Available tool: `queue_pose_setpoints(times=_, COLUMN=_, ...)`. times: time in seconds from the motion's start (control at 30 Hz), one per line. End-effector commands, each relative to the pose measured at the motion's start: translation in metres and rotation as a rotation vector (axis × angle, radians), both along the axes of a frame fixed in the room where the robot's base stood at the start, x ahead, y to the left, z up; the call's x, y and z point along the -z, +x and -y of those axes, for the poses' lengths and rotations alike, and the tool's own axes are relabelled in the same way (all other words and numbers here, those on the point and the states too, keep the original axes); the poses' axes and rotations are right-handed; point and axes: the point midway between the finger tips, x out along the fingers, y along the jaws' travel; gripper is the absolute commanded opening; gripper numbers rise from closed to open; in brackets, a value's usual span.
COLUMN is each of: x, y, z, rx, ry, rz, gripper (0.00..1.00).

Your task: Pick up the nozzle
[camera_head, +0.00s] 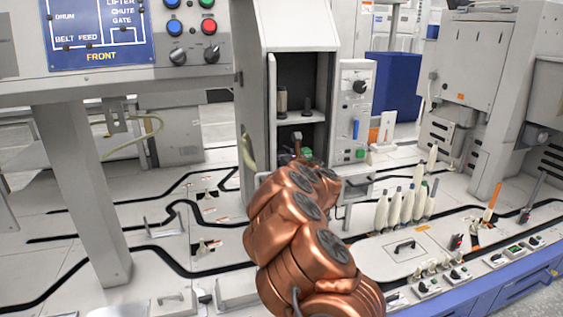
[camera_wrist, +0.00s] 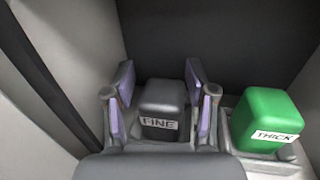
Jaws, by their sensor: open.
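In the wrist view, a dark grey block labelled FINE (camera_wrist: 161,108) stands between the two purple-padded fingers of my gripper (camera_wrist: 162,92). The fingers are open, one on each side of it, with a visible gap on the left; contact on the right is hard to tell. A green block labelled THICK (camera_wrist: 267,120) stands to the right, outside the fingers, in a grey holder. Neither label says nozzle. In the head view, my copper arm reaches to the grey cabinet and hides most of my gripper. A small green piece (camera_head: 306,152) shows beside it.
The cabinet's side walls (camera_head: 257,110) close in around the lower compartment. A shelf (camera_head: 300,117) above holds dark bobbin-like pieces. A panel with a knob (camera_head: 359,87) is to the right. Several white cones (camera_head: 407,207) stand on the worktop at right.

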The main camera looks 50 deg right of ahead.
Motion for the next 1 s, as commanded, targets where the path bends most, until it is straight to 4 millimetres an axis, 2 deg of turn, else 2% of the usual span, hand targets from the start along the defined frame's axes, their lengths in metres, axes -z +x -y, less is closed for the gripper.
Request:
queue_pose_setpoints(times=0.37, x=-0.0003, y=0.006, z=0.0032, rx=0.003, ry=0.0, rz=0.0, gripper=0.55)
queue_pose_setpoints(times=0.87, x=-0.0005, y=0.0068, z=0.0021, rx=0.001, ry=-0.001, rz=0.0, gripper=0.03)
queue_pose_setpoints(times=1.0, x=-0.0005, y=0.0071, z=0.0017, rx=0.0, ry=-0.001, rz=0.0, gripper=0.01)
